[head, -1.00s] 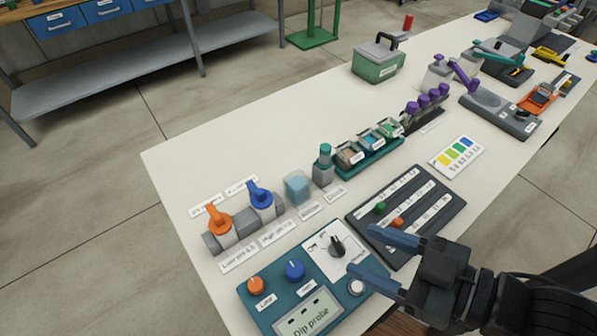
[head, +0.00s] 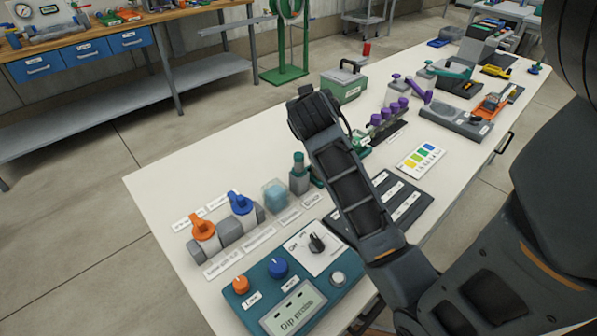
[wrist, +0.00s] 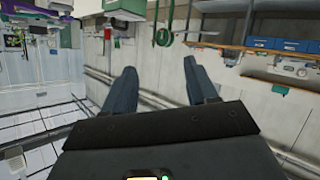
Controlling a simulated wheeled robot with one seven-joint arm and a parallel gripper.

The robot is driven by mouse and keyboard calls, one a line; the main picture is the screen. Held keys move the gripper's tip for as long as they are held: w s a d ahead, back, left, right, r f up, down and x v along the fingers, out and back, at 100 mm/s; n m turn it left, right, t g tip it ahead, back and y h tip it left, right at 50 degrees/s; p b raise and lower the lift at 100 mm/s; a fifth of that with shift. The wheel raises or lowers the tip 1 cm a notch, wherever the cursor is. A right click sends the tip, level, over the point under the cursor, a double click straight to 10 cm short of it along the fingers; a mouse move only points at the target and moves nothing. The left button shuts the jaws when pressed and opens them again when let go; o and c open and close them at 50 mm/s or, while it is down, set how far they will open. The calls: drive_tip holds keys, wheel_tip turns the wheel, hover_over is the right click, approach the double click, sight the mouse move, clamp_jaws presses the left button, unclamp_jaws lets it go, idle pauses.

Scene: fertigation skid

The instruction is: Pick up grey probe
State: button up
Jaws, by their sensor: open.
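I cannot single out a grey probe for certain. A small grey holder with a green-topped piece (head: 299,176) stands upright behind the row of labels in the head view, left of my arm, and may be it. My gripper (wrist: 160,82) shows in the wrist view with two dark blue-grey fingers apart and nothing between them. In the head view my arm reaches up over the bench and its fingers are hidden. The wrist view faces the wall and far racks, not the bench top items nearby.
A teal dip probe panel (head: 290,305) with knobs sits at the bench's near edge. Orange (head: 203,228) and blue (head: 240,203) valves stand left, beside a light-blue cup (head: 275,195). My arm partly covers a dark slotted board (head: 400,205). The left bench strip is bare.

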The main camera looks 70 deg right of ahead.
drive_tip(key=s+d+m+g+y, duration=0.1)
drive_tip(key=s+d+m+g, duration=0.1)
drive_tip(key=d+m+g, duration=0.15)
drive_tip(key=m+y+b, duration=0.2)
drive_tip(key=m+y, duration=0.7)
drive_tip(key=y, duration=0.3)
hover_over(299, 155)
drive_tip(key=f, duration=0.5)
drive_tip(key=shift+s+f, duration=0.2)
drive_tip(key=shift+f, duration=0.15)
drive_tip(key=shift+w+a+f+m, duration=0.1)
drive_tip(key=shift+a+f+m, duration=0.05)
drive_tip(key=shift+f+m, duration=0.15)
drive_tip(key=shift+f, duration=0.85)
drive_tip(key=shift+w+f, duration=0.1)
drive_tip(key=shift+f, duration=2.6)
